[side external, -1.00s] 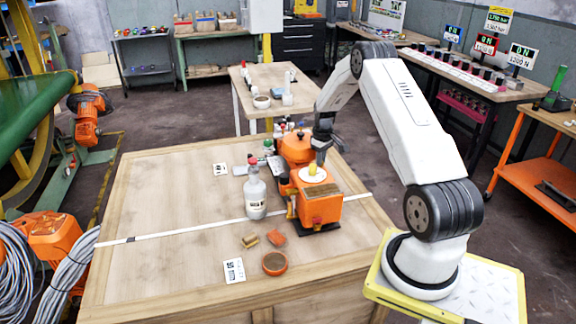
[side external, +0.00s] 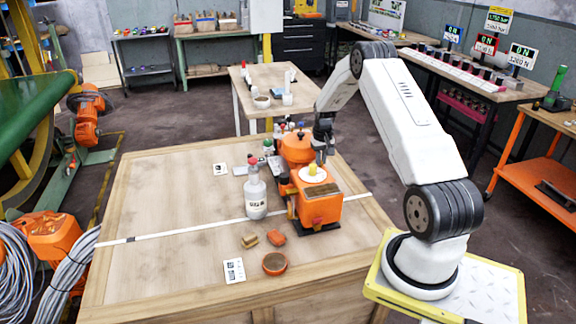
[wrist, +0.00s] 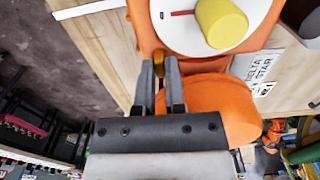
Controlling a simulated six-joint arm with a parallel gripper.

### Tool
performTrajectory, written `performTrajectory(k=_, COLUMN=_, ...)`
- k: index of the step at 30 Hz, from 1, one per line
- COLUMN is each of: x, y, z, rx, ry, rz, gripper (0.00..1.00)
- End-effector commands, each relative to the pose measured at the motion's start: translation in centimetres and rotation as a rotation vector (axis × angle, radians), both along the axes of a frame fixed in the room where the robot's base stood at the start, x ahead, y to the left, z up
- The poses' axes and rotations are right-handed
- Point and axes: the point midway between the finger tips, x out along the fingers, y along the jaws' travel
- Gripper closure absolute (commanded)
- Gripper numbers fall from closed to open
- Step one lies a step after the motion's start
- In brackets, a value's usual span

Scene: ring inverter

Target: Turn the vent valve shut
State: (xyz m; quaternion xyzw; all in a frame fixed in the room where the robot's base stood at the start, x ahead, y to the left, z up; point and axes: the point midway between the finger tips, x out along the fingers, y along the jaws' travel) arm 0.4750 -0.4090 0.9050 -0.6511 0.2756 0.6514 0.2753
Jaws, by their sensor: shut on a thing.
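The orange machine (side external: 320,208) stands on the wooden table. Its top has a white dial disc (wrist: 180,30) with a red mark and a yellow knob (wrist: 221,24); the knob also shows in the side view (side external: 312,170). My gripper (side external: 321,158) points down just behind the knob. In the wrist view my gripper (wrist: 160,72) has its fingers on either side of a small brass piece (wrist: 158,62), which looks like the vent valve, and is shut on it. The piece sits between the dial and a rounded orange housing (wrist: 222,103). Its lower part is hidden by the fingers.
A sponge-like block (side external: 250,241), an orange piece (side external: 276,238) and a round orange dish (side external: 275,264) lie in front. The table's left side (side external: 165,200) is mostly clear.

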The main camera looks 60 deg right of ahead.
Motion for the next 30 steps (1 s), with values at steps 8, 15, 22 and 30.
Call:
performTrajectory(k=8, x=0.0, y=0.0, z=0.1, rx=0.001, ry=0.000, rz=-0.003, gripper=0.68)
performTrajectory(k=15, x=0.0, y=0.0, z=0.0, rx=0.001, ry=-0.001, rz=-0.001, gripper=0.51)
performTrajectory(k=22, x=0.0, y=0.0, z=0.3, rx=0.001, ry=-0.001, rz=-0.001, gripper=0.51)
performTrajectory(k=30, x=0.0, y=0.0, z=2.5, rx=-0.001, ry=-0.001, rz=-0.001, gripper=0.51)
